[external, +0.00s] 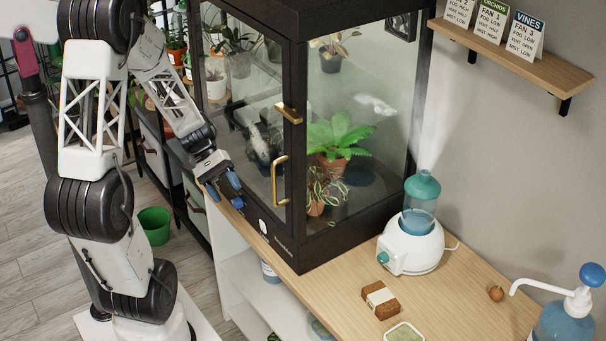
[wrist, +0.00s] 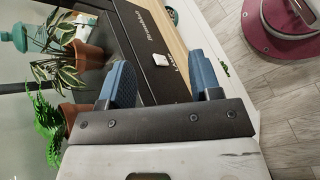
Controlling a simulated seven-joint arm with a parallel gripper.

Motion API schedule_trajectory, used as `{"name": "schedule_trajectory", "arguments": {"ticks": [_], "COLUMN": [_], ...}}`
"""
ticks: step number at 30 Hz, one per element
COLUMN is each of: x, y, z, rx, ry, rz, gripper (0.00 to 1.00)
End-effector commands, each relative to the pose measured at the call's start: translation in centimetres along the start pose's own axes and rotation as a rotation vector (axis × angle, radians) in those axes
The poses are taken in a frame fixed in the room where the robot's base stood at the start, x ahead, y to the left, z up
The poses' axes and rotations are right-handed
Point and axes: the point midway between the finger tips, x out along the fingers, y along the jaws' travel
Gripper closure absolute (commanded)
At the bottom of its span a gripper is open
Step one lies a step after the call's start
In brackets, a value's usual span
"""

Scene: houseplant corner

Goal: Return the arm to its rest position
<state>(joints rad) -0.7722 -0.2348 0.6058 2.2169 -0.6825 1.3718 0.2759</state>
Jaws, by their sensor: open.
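My gripper (external: 224,190) hangs at the end of my arm, in front of the dark-framed glass cabinet (external: 296,140) and near the left edge of the wooden counter. Its blue fingers point downward in the external view. In the wrist view my gripper (wrist: 161,72) shows its two blue fingers wide apart with nothing held between them. The cabinet's dark lower frame with pale lettering and a strip of wooden counter lie beyond the fingers. Both brass handles (external: 281,181) of the cabinet are close to the right of my gripper.
Potted plants, including a green fern (external: 340,134), stand inside the cabinet. A white humidifier with a teal top (external: 412,243), a brown block (external: 380,300) and a pump bottle (external: 565,315) stand on the counter. A green bucket (external: 154,226) is on the floor.

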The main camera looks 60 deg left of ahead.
Motion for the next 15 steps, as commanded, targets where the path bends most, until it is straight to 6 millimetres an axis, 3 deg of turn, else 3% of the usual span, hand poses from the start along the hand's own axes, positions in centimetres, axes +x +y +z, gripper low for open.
{"name": "schedule_trajectory", "arguments": {"ticks": [15], "x": [1.5], "y": [5.0], "z": [5.9], "rx": [0.23], "ry": [0.132], "rz": [-0.319], "gripper": [0.42]}}
